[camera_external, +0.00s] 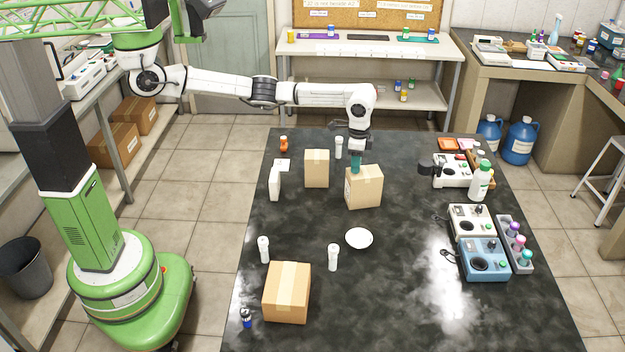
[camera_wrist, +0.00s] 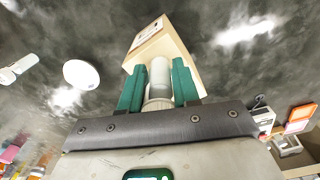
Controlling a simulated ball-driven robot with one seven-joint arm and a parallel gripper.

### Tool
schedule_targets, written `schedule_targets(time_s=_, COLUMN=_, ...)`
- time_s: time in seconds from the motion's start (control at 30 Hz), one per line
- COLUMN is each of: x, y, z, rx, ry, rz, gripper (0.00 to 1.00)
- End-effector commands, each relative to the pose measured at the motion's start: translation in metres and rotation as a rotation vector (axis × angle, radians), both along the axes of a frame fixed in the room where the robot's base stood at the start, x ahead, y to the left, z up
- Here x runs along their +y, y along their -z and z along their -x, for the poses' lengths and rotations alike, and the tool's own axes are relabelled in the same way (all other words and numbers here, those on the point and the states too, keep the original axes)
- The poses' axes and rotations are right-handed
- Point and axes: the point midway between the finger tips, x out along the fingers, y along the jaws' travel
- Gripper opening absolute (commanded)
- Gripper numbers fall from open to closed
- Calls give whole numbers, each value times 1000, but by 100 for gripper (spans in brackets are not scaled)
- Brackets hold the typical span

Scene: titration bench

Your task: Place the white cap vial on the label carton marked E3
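My gripper (camera_external: 355,165) points down at the back of a tan carton (camera_external: 368,190). In the wrist view its teal fingers (camera_wrist: 159,80) flank a white vial (camera_wrist: 160,73) closely and seem shut on it. The same carton (camera_wrist: 182,47) lies just beyond the fingertips; I cannot tell whether the vial touches it. Its side label is too small to read. Other cartons stand at the back (camera_external: 317,168) and front (camera_external: 287,291), and I see no readable E3. Similar white vials stand behind (camera_external: 338,147), at front left (camera_external: 264,249) and in front (camera_external: 333,257).
A white dish (camera_external: 359,239) lies on the dark table. The front middle is clear.

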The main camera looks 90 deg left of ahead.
Motion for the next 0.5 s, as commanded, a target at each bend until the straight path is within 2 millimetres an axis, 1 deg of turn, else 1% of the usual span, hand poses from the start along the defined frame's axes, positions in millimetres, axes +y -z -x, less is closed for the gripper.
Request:
schedule_targets(time_s=0.03, x=0, y=0, z=0, rx=0, ry=0, rz=0, gripper=36)
schedule_targets(time_s=0.23, x=0, y=0, z=0, rx=0, ry=0, rz=0, gripper=55)
schedule_targets(time_s=0.5, x=0, y=-2, z=0, rx=-1, ry=0, rz=-1, gripper=56)
